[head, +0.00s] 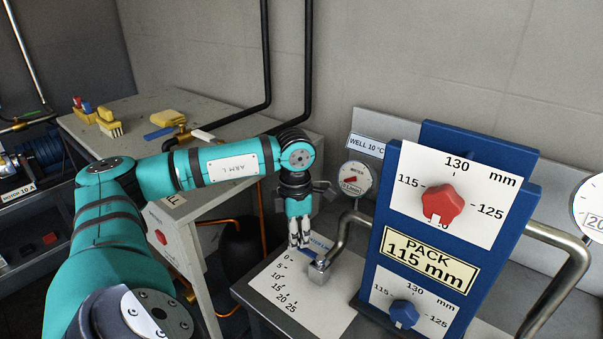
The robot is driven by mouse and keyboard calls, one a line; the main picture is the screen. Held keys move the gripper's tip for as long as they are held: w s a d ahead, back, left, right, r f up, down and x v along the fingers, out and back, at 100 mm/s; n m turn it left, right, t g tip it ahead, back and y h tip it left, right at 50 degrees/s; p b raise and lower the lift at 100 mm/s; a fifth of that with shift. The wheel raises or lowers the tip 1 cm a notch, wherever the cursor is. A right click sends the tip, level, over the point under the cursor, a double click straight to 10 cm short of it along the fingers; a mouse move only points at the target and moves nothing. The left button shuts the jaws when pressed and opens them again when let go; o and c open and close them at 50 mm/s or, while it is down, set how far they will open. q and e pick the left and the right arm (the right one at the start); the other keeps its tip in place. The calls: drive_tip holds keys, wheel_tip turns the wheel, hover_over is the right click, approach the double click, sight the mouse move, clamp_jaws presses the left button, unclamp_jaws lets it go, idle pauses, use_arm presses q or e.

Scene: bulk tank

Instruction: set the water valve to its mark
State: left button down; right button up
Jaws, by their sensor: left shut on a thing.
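The water valve's white scale plate (318,312) lies on the grey bench in the lower middle, printed 0 to 25 along an arc. My left gripper (300,244) points down over the plate's far left part, fingers shut on the valve's handle, which the fingers mostly hide. I cannot make out the handle's pointer or which number it faces. My right gripper is not in view.
A blue stand (445,256) with a red knob (441,203), a blue knob (404,314) and a "PACK 115 mm" sign (430,250) rises close on the right. A round meter (356,178) is behind. A side table (140,140) with brushes stands at left.

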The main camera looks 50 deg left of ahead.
use_arm(q)
drive_tip(key=shift+w+r, duration=0.1)
idle(0.5)
drive_tip(key=c, duration=1.2)
unclamp_jaws()
wheel_tip(320, 180, up, 12)
